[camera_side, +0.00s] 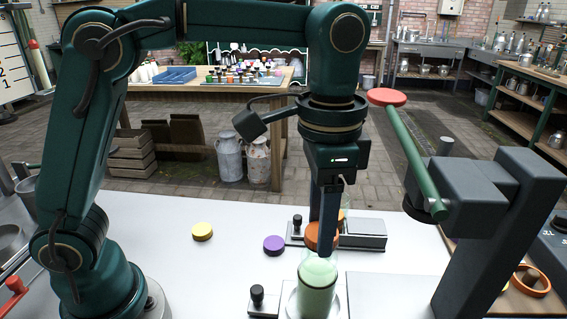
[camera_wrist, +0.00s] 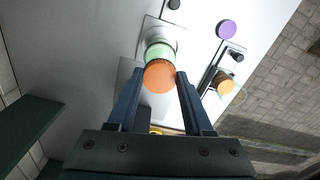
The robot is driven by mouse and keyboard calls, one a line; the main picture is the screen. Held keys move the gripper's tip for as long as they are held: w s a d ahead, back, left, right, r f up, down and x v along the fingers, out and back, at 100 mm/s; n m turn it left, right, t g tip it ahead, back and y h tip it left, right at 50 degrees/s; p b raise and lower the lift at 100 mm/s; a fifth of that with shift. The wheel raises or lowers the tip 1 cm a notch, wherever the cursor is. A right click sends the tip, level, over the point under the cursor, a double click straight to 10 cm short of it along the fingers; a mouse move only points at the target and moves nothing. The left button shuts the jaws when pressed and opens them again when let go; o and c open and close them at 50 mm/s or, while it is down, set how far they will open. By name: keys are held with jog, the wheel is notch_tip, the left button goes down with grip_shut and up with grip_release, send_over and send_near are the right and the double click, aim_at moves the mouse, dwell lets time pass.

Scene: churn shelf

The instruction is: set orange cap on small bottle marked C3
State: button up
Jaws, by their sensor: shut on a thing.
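The orange cap (camera_side: 310,238) is between the fingers of my gripper (camera_side: 325,248). In the wrist view the cap (camera_wrist: 159,76) sits between the two fingertips (camera_wrist: 158,80). A clear bottle with pale green contents (camera_side: 316,287) stands upright right below the cap in the side view. It also shows in the wrist view (camera_wrist: 159,52), partly behind the cap. The cap is at or just over the bottle's mouth; I cannot tell whether they touch. One finger hides part of the cap and bottle neck. No C3 mark is readable.
Another bottle with an orange-brown top (camera_wrist: 225,86) stands at a second station behind. A dark post with a green, red-ended lever (camera_side: 415,150) stands close on the right.

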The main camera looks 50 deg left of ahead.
jog(key=shift+f, duration=0.1)
jog(key=shift+f, duration=0.3)
dwell(0.6)
jog(key=shift+f, duration=0.3)
jog(key=o, duration=1.4)
jog(key=shift+c, duration=0.9)
